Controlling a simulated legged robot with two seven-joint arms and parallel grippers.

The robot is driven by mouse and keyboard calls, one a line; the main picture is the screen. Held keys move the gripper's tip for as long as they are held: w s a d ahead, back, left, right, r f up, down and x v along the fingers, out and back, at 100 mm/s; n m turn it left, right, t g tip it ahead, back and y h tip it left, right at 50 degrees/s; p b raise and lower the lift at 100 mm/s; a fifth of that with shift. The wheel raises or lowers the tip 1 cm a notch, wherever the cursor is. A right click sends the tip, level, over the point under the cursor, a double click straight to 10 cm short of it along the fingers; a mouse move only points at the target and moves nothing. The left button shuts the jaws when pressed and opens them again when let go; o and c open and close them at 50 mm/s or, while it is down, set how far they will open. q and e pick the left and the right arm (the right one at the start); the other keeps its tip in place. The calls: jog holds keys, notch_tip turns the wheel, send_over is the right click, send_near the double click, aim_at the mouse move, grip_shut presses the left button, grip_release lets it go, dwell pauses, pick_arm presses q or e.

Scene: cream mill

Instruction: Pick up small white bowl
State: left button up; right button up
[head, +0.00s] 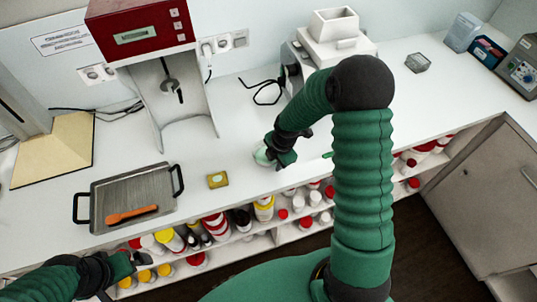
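The small white bowl (261,157) appears as a pale rounded shape near the front edge of the white counter, right of the middle of the head view's left half. My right arm bends over and down to it, and my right gripper (273,155) is right at the bowl, covering part of it. The fingers are too small and dark to show whether they are closed on its rim. My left gripper (122,268) is low at the left, in front of the shelves, away from the bowl; its finger opening is unclear.
A metal tray (108,193) with black handles holds an orange tool (132,214). A small yellow block (218,180) lies left of the bowl. A red-topped machine (140,28) stands behind. Shelves with bottles (214,224) sit below the counter. The counter's right part is mostly clear.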

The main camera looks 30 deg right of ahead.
jog(key=shift+a, duration=0.35)
jog(key=shift+a+r, duration=0.1)
jog(key=shift+c, duration=1)
grip_shut()
jog(key=shift+s+d, duration=0.1)
jog(key=shift+d, duration=0.1)
jog(key=shift+s+a, duration=0.1)
jog(key=shift+s, duration=0.05)
